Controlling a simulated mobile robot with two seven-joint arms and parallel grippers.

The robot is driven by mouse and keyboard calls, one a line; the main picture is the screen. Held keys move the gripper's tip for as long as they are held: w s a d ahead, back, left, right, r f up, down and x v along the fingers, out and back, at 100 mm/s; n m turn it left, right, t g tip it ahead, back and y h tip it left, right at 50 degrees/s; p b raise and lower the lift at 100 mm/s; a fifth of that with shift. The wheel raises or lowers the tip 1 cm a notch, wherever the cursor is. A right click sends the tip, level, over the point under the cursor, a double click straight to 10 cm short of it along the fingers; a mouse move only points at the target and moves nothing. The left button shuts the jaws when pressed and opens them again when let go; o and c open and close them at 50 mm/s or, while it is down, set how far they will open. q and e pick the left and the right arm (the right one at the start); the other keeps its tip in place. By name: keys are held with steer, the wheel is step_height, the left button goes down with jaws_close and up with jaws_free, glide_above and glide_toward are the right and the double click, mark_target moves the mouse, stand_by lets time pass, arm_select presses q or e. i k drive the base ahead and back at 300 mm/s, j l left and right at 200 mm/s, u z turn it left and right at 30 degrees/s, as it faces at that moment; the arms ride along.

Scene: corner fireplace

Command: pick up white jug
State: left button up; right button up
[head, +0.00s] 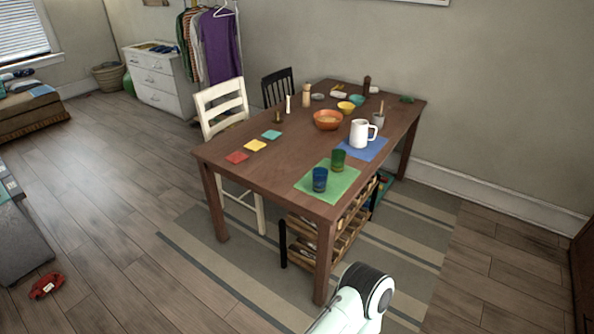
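The white jug (359,134) stands upright on a blue placemat (376,151) on the right part of the brown wooden table (262,176). Its handle points to the right. A white arm link of mine with a black joint shows at the bottom, in front of the table and well apart from the jug. Neither of my grippers is in view.
A blue cup (320,179) and a green cup (338,160) stand on a green placemat (314,194) nearer than the jug. An orange bowl (328,119) is left of it, a grey cup (378,120) behind. Chairs (222,104) stand at the table's far side.

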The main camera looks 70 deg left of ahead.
mark_target(358, 136)
steer(key=u, duration=2.05)
